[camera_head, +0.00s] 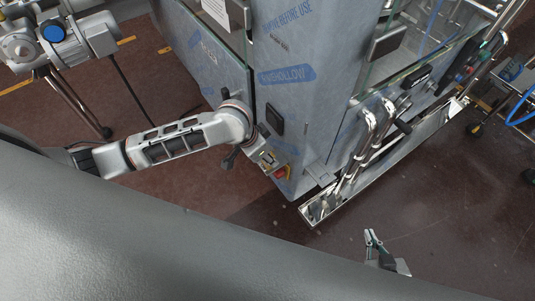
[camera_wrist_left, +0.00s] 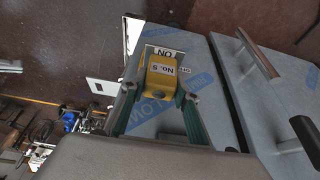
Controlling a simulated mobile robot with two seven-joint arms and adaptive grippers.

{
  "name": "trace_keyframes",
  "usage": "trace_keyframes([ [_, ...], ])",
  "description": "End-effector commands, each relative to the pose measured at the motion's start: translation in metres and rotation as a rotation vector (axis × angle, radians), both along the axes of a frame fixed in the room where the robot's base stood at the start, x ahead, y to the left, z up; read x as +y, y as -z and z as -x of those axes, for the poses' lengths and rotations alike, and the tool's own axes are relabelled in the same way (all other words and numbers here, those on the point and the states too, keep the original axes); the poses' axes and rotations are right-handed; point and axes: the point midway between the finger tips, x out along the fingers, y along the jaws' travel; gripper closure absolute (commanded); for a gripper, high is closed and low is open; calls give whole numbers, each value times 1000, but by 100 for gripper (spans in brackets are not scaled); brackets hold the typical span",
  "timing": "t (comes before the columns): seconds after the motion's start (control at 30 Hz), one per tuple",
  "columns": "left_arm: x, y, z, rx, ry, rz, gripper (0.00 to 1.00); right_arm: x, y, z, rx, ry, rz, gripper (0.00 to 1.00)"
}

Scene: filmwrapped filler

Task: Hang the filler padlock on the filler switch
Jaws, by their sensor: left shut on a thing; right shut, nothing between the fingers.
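My left gripper (camera_head: 267,158) is at the front corner of the film-wrapped filler. In the left wrist view, its green-lined fingers (camera_wrist_left: 162,100) are shut on a yellow padlock (camera_wrist_left: 161,73) with a white "No. 5" label. A white label (camera_wrist_left: 165,51) with upside-down lettering shows just beyond the padlock. The padlock's shackle cannot be made out. In the head view a red and yellow part (camera_head: 281,173), which looks like the filler switch, is just beside the left fingertips. Whether padlock and switch touch cannot be told. My right gripper (camera_head: 373,244) is shut and empty, low over the floor.
The filler cabinet (camera_head: 285,100) is wrapped in film with blue print and has dark handles. Shiny metal pipes (camera_head: 362,140) and a steel tray (camera_head: 320,208) stick out right of the corner. A motor unit (camera_head: 60,42) stands at upper left. The brown floor (camera_head: 440,215) at lower right is mostly clear.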

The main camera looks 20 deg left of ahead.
Motion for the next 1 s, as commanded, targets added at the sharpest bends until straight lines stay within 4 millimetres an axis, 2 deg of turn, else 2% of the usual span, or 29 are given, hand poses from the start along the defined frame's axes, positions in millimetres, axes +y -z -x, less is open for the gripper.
trace_keyframes([
  [0.23,0,2,1,4,0,-2,99,0,0,0,0,0,0,100],
  [0.27,0,3,1,4,0,-2,62,0,0,0,0,0,0,100],
  [0.3,0,3,2,4,0,-2,52,0,0,0,0,0,0,100],
  [0.73,1,-2,2,2,0,-1,50,1,2,2,5,-2,1,100],
  [0.87,5,-18,6,0,1,0,50,0,1,2,3,-1,0,100],
  [1.0,12,-44,14,-1,2,-2,50,0,1,1,2,-1,0,100],
])
